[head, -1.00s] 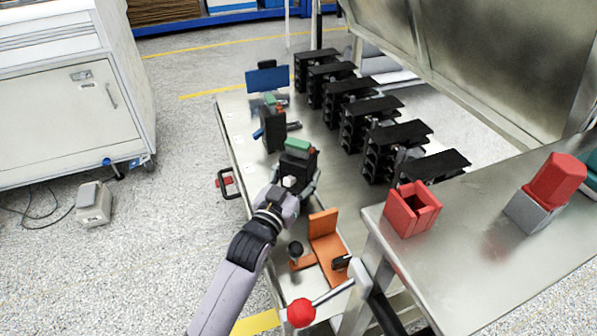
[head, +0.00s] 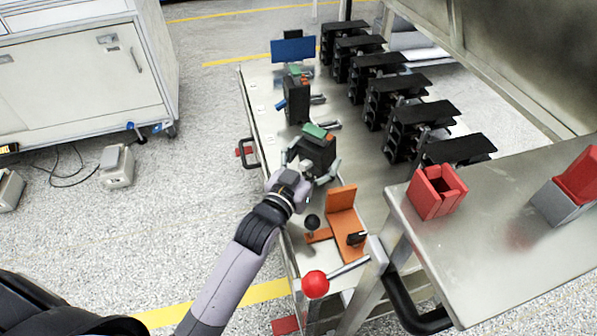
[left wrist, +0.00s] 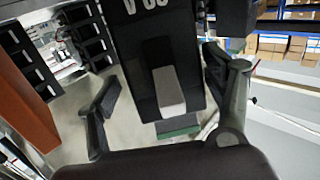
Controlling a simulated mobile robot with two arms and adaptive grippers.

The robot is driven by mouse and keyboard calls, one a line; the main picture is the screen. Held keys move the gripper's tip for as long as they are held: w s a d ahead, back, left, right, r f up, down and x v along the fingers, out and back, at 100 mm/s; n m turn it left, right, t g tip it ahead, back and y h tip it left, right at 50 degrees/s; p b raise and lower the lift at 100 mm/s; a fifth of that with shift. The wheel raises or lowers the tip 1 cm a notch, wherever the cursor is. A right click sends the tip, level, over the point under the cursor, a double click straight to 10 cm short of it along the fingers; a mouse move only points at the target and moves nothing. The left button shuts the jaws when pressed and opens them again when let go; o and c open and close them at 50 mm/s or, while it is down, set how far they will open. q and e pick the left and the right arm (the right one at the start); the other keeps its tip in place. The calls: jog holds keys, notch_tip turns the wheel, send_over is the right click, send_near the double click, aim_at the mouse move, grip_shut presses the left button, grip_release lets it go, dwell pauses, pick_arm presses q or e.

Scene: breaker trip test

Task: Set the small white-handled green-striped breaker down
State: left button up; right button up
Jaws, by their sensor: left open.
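The green-striped breaker (head: 316,149) is a black block with a green top, upright on the metal table in the head view. In the left wrist view its black body (left wrist: 155,35), white handle (left wrist: 168,90) and green stripe (left wrist: 178,126) fill the middle. My left gripper (head: 312,168) is open, with one finger on each side of the breaker. In the left wrist view the fingers of my left gripper (left wrist: 160,90) stand apart from the body with gaps. The breaker's underside is hidden. My right gripper is not in view.
Another black breaker (head: 296,103) with a green top stands behind. A row of black racks (head: 395,95) runs along the right. An orange fixture (head: 343,205) and a red-knobbed lever (head: 316,284) are in front. A red open box (head: 436,193) sits on the raised side table.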

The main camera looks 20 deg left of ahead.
pick_arm(q)
jog(key=s, duration=0.3)
jog(key=s+a, duration=0.1)
jog(key=s, duration=0.1)
jog(key=s+p, duration=0.1)
jog(key=s, duration=0.2)
jog(key=shift+s+a+r, duration=0.25)
jog(key=shift+s+a, duration=0.05)
jog(key=shift+a, duration=0.1)
